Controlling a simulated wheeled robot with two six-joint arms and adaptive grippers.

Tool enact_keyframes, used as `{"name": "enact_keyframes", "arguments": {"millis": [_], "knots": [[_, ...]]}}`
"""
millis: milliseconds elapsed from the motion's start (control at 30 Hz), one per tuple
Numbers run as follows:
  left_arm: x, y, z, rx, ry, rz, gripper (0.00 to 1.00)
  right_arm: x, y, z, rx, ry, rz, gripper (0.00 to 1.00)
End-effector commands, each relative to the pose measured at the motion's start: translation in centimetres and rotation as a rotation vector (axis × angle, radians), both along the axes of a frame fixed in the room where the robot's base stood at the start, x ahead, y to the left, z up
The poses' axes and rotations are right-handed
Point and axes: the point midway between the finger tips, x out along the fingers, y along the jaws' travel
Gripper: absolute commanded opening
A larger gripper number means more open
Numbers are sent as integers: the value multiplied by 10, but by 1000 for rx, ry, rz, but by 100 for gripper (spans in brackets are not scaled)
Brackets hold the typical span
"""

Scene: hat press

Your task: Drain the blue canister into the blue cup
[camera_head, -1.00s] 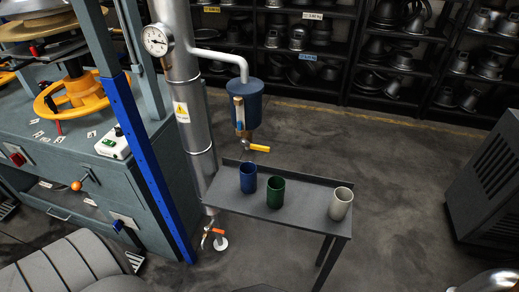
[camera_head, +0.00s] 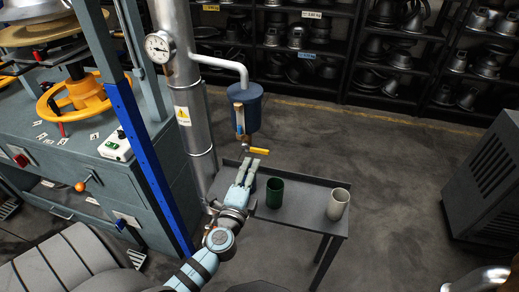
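The blue canister (camera_head: 248,107) hangs from a grey pipe beside the steel column. It has a sight tube on its front and a tap with a yellow lever (camera_head: 258,151) below it. My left gripper (camera_head: 250,161) is just under the tap, over the left part of the small grey table (camera_head: 300,222). Its two fingers are apart, with a gap between the tips. The blue cup is almost wholly hidden behind this gripper, so I cannot tell whether they touch.
A green cup (camera_head: 275,193) stands right of my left gripper, and a beige cup (camera_head: 338,204) stands near the table's right end. A gauge (camera_head: 158,47) is on the column. A blue post (camera_head: 150,170) rises at the left.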

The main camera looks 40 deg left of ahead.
Motion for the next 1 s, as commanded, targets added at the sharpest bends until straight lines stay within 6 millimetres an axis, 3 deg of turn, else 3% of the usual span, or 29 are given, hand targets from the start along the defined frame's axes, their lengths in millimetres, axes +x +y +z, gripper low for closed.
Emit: {"name": "enact_keyframes", "arguments": {"millis": [100, 300, 433, 700, 900, 1000], "knots": [[34, 12, 3, 3, -1, 0, 35, 0, 0, 4, 0, 0, 0, 40], [74, 26, -1, -1, 1, 0, 35, 0, 0, 1, -1, 0, 0, 40], [85, 30, -1, -1, 1, 1, 35, 0, 0, 0, -1, 0, 0, 40], [87, 31, 0, -2, 2, 0, 35, 0, -1, 0, -1, 0, 0, 40], [87, 30, -1, -3, 1, -1, 3, 0, -1, 0, -1, 0, 0, 40], [87, 30, -1, -3, 1, -1, 0, 0, -1, 0, -1, 0, 0, 40]]}}
